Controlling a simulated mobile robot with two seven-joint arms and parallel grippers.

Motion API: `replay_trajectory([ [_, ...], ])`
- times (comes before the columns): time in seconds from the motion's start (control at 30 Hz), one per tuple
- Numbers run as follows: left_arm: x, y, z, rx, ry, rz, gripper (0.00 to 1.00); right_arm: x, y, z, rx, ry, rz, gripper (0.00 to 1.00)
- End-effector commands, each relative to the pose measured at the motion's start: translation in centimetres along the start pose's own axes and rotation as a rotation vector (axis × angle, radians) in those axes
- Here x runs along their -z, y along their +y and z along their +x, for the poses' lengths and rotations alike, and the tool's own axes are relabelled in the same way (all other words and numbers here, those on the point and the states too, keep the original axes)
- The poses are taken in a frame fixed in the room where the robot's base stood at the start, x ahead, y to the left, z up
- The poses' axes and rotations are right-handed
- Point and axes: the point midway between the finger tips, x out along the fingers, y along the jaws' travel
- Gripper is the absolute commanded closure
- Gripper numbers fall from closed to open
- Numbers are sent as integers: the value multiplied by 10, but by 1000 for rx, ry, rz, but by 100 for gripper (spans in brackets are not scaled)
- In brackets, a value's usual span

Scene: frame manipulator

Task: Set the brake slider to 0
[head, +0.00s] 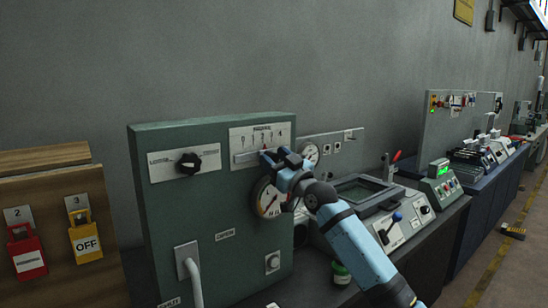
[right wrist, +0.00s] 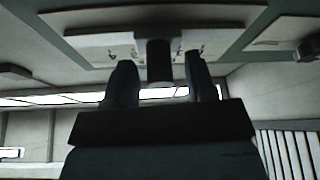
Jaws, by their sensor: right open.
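The slider panel (head: 246,136) is a pale plate with a numbered scale, high on the front of a green cabinet (head: 215,215). Its label is too small to read surely. My right gripper (head: 272,157) is at the plate's lower right part and hides the slider knob in the head view. In the right wrist view, the dark cylindrical knob (right wrist: 159,60) stands between the two fingertips of my right gripper (right wrist: 160,80). The fingers are open, with a gap on either side of the knob. My left gripper is not in view.
A black rotary knob (head: 190,163) is left of the slider panel. A round gauge (head: 269,198) sits just below my right gripper. More consoles, one with a red-handled lever (head: 396,156), stand to the right.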

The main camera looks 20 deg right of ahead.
Motion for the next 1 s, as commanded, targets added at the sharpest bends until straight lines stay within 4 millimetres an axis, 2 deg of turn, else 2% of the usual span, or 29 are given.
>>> replay_trajectory([
  [0.33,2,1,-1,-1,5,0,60,0,0,5,1,0,0,49],
  [0.37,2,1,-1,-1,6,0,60,0,0,5,1,0,0,54],
  [0.57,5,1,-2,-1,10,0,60,0,0,5,0,0,0,100],
  [0.77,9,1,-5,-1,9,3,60,3,-6,6,2,0,3,100],
  [1.0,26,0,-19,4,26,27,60,12,-51,10,3,-2,5,100],
])
